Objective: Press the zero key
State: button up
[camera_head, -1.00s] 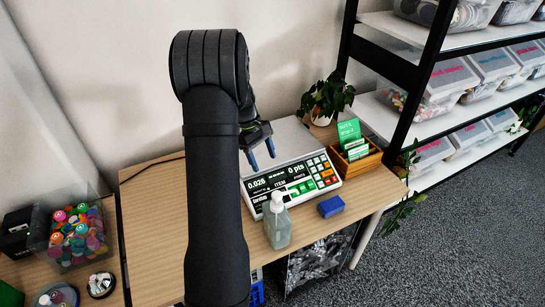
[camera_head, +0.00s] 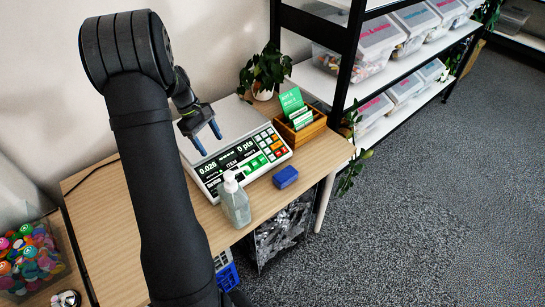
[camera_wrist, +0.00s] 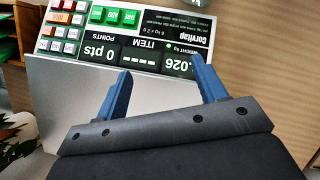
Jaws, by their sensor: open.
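The scale (camera_head: 228,150) stands on the wooden table, with a dark display reading 0.026 and 0 pts and a keypad (camera_head: 268,144) at its right front. In the wrist view the keypad (camera_wrist: 65,28) is at the upper left, upside down, with white, orange and red keys and green keys beside it. I cannot make out which key is the zero. My gripper (camera_head: 207,139) is open and empty above the scale's plate, left of the keypad. Its two blue fingers (camera_wrist: 160,92) are apart in the wrist view, near the display's edge.
A clear pump bottle (camera_head: 235,203) stands in front of the scale, with a blue block (camera_head: 285,177) to its right. A wooden card box (camera_head: 300,127) and a potted plant (camera_head: 264,72) stand beside the scale. A shelf with bins (camera_head: 365,55) is at the right.

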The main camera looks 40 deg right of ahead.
jog(key=shift+c, duration=0.5)
grip_shut()
dwell(1.1)
